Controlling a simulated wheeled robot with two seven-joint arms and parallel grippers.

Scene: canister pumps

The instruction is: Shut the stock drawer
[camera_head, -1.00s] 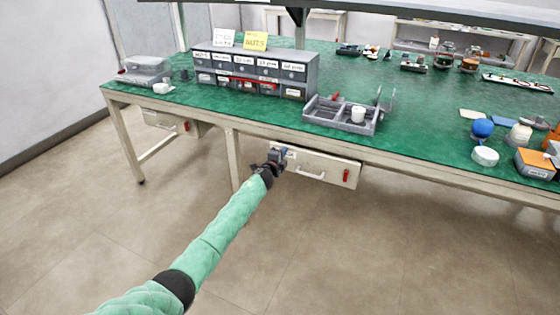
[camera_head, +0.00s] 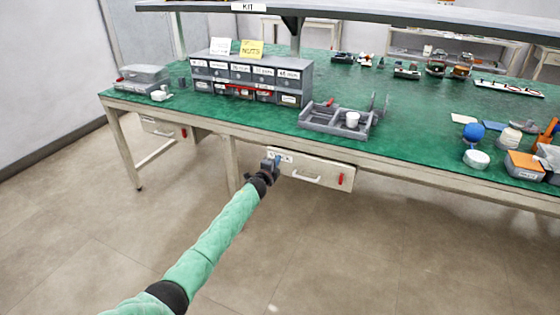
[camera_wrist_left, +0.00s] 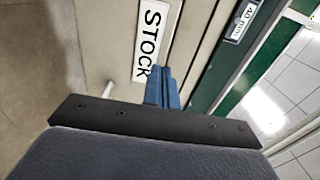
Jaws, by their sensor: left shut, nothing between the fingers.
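The stock drawer (camera_head: 318,171) is under the green workbench, a cream front with a white handle (camera_head: 307,177) and a red tab at its right. Its front looks flush or nearly flush with the bench frame; I cannot tell if a small gap is left. My left gripper (camera_head: 277,160) is shut and empty at the drawer's left end. In the left wrist view the blue fingertips (camera_wrist_left: 163,88) are together beside the STOCK label (camera_wrist_left: 151,40), at or very close to the drawer front (camera_wrist_left: 105,40); contact is unclear. My right gripper is not in view.
The green bench top (camera_head: 240,120) overhangs the drawer. A grey bin cabinet (camera_head: 250,78) and a grey divided tray (camera_head: 335,120) stand on it. Another drawer (camera_head: 158,126) with a red tab is at the far left. The floor in front is clear.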

